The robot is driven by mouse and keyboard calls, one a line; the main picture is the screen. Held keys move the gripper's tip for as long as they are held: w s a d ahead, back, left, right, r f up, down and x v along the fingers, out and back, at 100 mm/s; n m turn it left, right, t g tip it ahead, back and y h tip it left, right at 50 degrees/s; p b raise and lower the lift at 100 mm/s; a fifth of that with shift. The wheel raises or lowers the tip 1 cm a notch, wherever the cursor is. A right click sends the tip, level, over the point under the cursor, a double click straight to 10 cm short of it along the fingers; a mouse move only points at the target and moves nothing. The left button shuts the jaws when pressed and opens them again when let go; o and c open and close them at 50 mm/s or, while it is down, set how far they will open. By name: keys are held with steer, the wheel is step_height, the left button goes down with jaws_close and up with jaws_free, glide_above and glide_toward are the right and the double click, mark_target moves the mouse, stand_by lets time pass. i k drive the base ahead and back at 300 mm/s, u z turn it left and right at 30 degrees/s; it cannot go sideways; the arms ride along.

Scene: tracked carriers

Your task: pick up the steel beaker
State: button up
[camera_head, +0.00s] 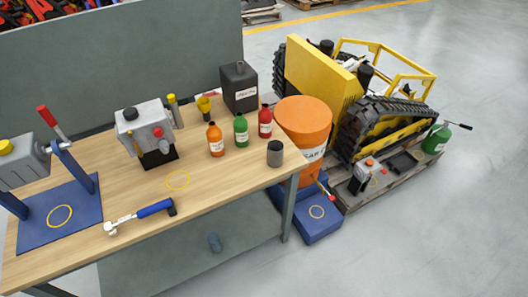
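A small grey cylinder with a dark top (275,153), which looks like the steel beaker, stands upright near the right end of the wooden workbench (215,205). It stands apart from the bottles to its left. My gripper is not in view.
Orange (215,141), green (241,131) and red (265,123) bottles and a black canister (240,88) stand behind and left of the grey cylinder. An orange drum (304,128) is close on its right, beyond the bench edge. A blue-handled tool (142,215) lies at the front left. The bench front near the cylinder is clear.

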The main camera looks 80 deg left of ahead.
mark_target(276, 147)
steer(key=u, duration=0.05)
steer(key=k, duration=1.95)
steer(key=u, duration=1.4)
steer(key=i, duration=0.95)
steer(key=z, duration=0.05)
